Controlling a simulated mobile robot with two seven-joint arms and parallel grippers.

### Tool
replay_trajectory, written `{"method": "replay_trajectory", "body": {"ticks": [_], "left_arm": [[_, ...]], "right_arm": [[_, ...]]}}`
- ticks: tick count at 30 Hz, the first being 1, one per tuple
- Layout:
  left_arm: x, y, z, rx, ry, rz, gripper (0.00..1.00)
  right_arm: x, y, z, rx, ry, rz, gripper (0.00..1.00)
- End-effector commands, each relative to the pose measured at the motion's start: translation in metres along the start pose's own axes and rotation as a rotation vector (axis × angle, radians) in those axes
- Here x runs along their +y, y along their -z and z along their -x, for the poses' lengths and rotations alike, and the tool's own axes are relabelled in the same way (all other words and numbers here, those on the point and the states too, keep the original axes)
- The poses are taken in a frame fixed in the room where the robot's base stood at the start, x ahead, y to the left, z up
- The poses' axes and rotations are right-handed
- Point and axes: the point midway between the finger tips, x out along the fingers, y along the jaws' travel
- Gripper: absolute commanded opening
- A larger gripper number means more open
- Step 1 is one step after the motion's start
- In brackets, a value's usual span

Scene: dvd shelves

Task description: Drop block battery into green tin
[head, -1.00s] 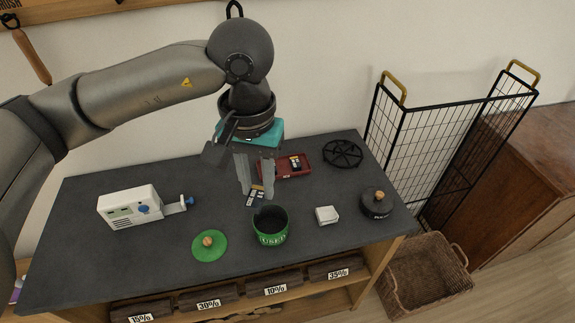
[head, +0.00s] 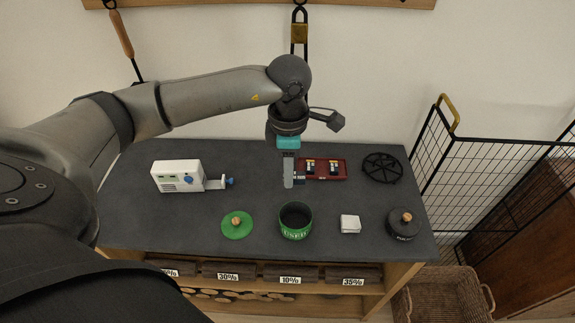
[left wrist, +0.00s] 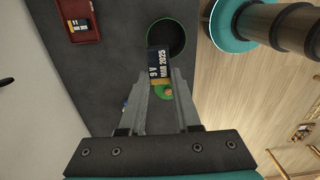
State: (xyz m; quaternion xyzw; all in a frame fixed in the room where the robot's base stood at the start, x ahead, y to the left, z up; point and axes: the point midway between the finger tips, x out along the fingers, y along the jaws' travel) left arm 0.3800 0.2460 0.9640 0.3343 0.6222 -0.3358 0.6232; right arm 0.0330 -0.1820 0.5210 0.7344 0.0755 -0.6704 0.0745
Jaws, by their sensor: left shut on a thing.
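My left gripper (head: 291,183) is shut on the block battery, a dark block marked "9 V MAR 2025". The block battery (left wrist: 158,66) shows between the fingertips in the left wrist view; in the head view it is small and mostly hidden by the fingers. The green tin (head: 296,235) stands open on the dark tabletop, in front of the gripper. In the left wrist view the tin's rim (left wrist: 183,34) shows just beyond the battery, so the battery is beside its opening in the picture. My right gripper is not in view.
A green lid (head: 237,230) lies left of the tin. A white box (head: 350,224) and a black lidded pot (head: 402,229) stand to its right. A red tray (head: 337,172) with batteries, a black round rack (head: 382,168) and a white device (head: 178,177) are farther back.

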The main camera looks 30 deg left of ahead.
Motion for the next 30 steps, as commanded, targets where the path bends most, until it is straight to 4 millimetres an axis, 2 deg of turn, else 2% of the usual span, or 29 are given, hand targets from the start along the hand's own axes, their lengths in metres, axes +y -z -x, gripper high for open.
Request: {"method": "replay_trajectory", "body": {"ticks": [8,21,30], "left_arm": [[0.002,0.003,-0.012,0.002,-0.001,0.059,0.00],[0.002,0.003,-0.060,0.003,0.000,0.054,0.00],[0.002,0.003,-0.062,0.002,-0.001,0.054,0.00]], "right_arm": [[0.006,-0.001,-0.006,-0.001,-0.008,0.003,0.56],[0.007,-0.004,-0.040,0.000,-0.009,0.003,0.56],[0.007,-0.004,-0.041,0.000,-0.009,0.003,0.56]]}}
